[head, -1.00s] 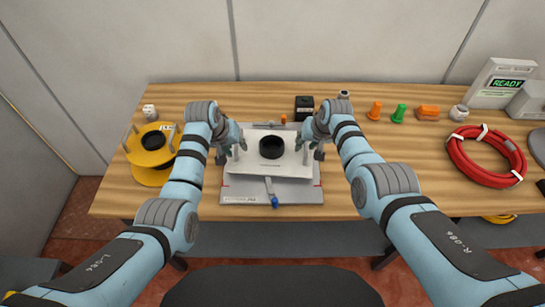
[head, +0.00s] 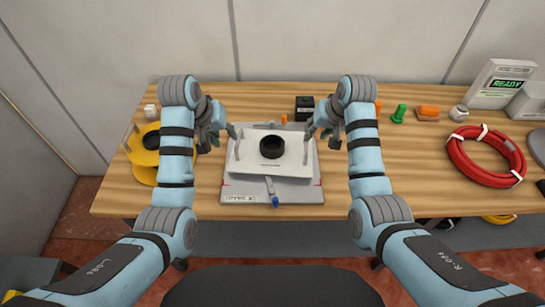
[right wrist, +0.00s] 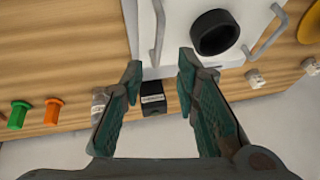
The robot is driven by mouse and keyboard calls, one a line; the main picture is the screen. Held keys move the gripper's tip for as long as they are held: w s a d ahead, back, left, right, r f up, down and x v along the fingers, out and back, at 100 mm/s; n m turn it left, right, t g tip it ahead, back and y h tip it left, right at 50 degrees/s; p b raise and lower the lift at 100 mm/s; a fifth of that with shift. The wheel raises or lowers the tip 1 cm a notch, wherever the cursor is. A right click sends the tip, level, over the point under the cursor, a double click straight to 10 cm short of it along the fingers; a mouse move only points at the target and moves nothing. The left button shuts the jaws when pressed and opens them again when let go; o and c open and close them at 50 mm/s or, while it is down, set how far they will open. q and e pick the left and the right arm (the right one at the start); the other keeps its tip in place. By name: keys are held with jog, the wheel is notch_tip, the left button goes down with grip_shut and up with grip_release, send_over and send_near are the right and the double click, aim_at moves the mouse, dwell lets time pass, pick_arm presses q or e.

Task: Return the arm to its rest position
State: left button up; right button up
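My left gripper (head: 224,134) is in the head view, just left of the white panel (head: 256,176). It looks open and empty. My right gripper (head: 317,132) is just right of the panel's far right corner, clear of it. The right wrist view shows its two green fingers (right wrist: 160,72) spread apart with nothing between them. The panel carries a black ring (head: 272,147) and has a handle on each side. It lies over a grey base plate (head: 300,194) with a blue-tipped lever (head: 274,200) at the front.
A black box (head: 304,102) stands behind the panel. Orange and green (head: 399,113) pegs, a coiled red hose (head: 480,168) and a unit reading READY (head: 505,84) are on the right.

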jog(key=shift+v, duration=1)
